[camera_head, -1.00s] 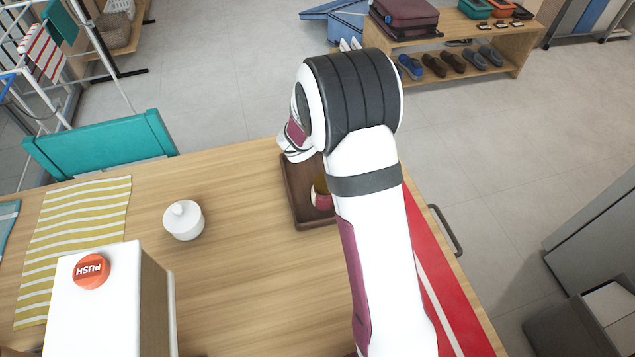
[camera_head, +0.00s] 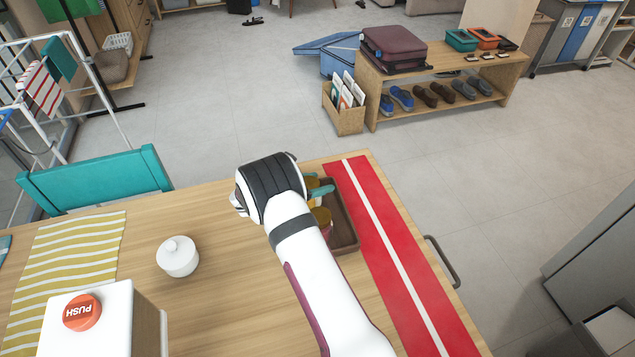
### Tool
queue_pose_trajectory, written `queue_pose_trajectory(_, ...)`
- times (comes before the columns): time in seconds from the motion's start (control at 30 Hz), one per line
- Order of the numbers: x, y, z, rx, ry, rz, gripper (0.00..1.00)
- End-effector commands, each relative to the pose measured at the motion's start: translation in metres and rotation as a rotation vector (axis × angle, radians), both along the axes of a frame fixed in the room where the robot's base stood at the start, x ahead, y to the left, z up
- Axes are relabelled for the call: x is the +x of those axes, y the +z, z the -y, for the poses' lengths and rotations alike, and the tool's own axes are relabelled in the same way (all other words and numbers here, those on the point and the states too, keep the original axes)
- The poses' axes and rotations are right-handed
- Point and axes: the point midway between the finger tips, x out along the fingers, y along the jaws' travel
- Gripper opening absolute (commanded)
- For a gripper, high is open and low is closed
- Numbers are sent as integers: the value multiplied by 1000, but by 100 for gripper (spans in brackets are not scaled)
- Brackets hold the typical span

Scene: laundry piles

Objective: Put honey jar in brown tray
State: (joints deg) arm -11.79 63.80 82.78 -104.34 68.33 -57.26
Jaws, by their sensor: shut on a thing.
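The brown tray (camera_head: 345,232) lies on the table just left of the red runner, and my arm hides its left part. My gripper (camera_head: 319,190), with teal fingers, is over the far part of the tray. It is shut on a small amber thing that looks like the honey jar (camera_head: 313,183), mostly hidden by my wrist. I cannot tell whether this jar touches the tray floor. A mustard-topped item with a reddish side (camera_head: 321,216) is in the tray nearer the camera, partly behind my arm.
A white lidded pot (camera_head: 178,257) stands left of my arm. A yellow striped cloth (camera_head: 70,262) lies at the left. The red runner (camera_head: 400,265) lies flat along the right edge.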

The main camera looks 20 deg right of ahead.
Motion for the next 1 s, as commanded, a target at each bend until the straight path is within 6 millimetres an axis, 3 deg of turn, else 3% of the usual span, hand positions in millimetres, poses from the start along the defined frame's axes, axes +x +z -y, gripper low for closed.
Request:
queue_pose_trajectory(0.2, 0, -2, 0, 0, 0, 0, 0)
queue_pose_trajectory(0.23, 0, -3, 0, 0, 0, -1, 66)
queue_pose_trajectory(0.37, 0, -2, 0, 0, 0, -1, 90)
queue_pose_trajectory(0.7, -1, 2, -1, 0, 1, 0, 93)
queue_pose_trajectory(1.0, -31, 39, -63, 1, 4, 2, 93)
